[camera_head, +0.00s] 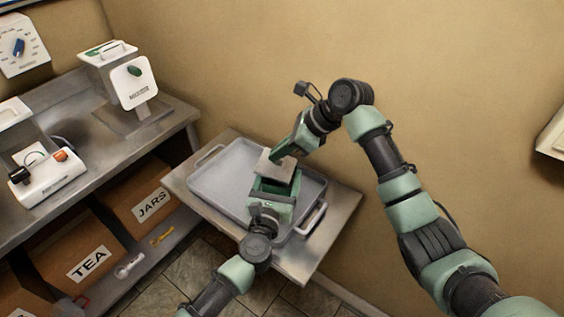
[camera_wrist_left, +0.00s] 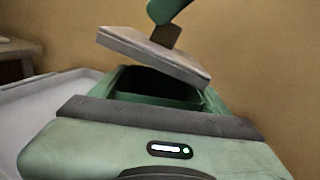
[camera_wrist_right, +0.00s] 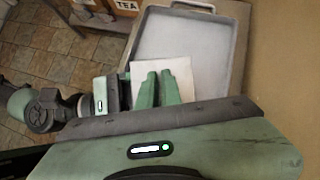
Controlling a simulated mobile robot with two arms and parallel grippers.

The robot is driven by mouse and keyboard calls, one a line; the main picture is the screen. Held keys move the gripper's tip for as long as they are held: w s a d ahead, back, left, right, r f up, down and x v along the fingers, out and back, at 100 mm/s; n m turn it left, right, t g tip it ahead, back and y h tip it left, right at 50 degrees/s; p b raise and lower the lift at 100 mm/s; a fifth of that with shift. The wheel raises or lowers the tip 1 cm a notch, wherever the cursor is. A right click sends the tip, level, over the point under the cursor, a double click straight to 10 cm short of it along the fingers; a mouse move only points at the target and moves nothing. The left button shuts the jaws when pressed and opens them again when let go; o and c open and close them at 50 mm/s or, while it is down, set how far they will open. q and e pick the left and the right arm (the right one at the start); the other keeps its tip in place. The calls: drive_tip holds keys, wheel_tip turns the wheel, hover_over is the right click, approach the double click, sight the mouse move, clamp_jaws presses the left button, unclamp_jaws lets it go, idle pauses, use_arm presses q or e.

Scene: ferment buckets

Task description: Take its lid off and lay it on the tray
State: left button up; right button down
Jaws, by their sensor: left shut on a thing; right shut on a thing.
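A green open-topped bucket (camera_head: 275,189) is over the right part of the grey tray (camera_head: 217,178), held by my left gripper (camera_head: 268,206). Its dark inside shows in the left wrist view (camera_wrist_left: 160,84). A flat pale grey lid (camera_head: 272,165) is off the bucket, above its opening and slightly tilted; it also shows in the left wrist view (camera_wrist_left: 155,55). My right gripper (camera_head: 282,153) is shut on the lid from above. The right wrist view shows its two green fingers on the lid (camera_wrist_right: 183,72). Whether the bucket touches the tray is unclear.
The tray has raised rims and handles and lies on a metal table (camera_head: 340,204); its left part is bare. A counter with white appliances (camera_head: 133,82) stands left, with boxes labelled JARS (camera_head: 140,193) and TEA (camera_head: 75,245) below. A wall is behind.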

use_arm(q)
drive_tip(key=shift+s+a+f, duration=0.1)
drive_tip(key=shift+s+f, duration=0.05)
drive_tip(key=shift+f, duration=0.15)
drive_tip(key=o, duration=1.9)
drive_tip(key=shift+o, duration=1.2)
drive_tip(key=shift+w+r, duration=0.1)
drive_tip(key=shift+w, duration=0.1)
